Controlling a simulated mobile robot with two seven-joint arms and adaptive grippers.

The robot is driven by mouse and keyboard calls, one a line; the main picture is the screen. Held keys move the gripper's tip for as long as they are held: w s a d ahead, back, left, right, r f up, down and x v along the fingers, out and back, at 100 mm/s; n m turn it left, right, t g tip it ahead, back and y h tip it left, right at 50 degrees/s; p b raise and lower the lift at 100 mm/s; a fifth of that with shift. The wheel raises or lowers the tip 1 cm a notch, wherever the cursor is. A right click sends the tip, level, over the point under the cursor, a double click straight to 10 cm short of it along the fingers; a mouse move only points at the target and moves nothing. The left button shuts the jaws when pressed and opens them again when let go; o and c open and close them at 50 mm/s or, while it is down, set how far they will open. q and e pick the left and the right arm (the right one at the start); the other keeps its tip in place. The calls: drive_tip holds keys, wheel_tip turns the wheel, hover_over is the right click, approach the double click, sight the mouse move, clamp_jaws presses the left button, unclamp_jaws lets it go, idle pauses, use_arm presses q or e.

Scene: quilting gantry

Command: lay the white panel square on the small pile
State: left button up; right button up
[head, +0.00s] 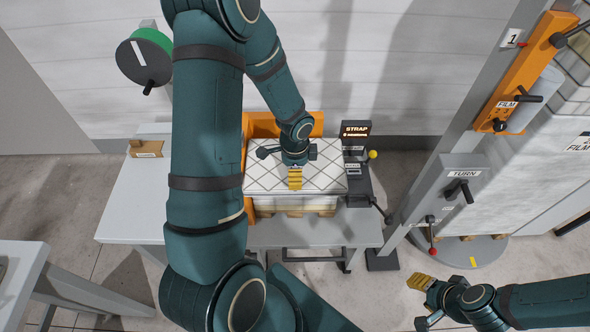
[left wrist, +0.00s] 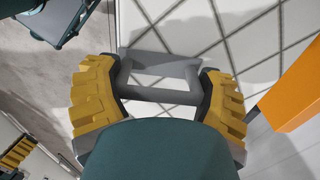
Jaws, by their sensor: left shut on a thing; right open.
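The white panel (head: 325,172), with a dark diamond pattern, lies flat at the middle of the head view. It also shows in the left wrist view (left wrist: 235,40), with a grey handle (left wrist: 160,68) on it. My left gripper (head: 295,180) is over the panel, its yellow fingers (left wrist: 157,75) shut on the handle. The small pile (head: 290,203) is white and sits directly beneath the panel, mostly hidden by it. I cannot tell whether the panel touches it. My right gripper (head: 424,283) is open and empty at the lower right, away from the pile.
An orange corner fence (head: 316,124) stands behind and left of the pile. The strap machine (head: 358,180) stands close on the right. A grey bench (head: 130,205) with a small brown block (head: 146,148) is left. The film wrapper post (head: 455,180) rises at right.

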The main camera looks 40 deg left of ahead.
use_arm(q)
wheel_tip(320, 180, down, 3)
drive_tip(key=shift+a+r+b, duration=0.1)
drive_tip(key=shift+r+b, duration=0.05)
drive_tip(key=shift+b, duration=0.7)
drive_tip(key=shift+f+b, duration=1.35)
drive_tip(key=shift+f, duration=0.2)
drive_tip(key=o, duration=1.2)
wheel_tip(320, 180, up, 12)
drive_tip(key=shift+r, duration=0.1)
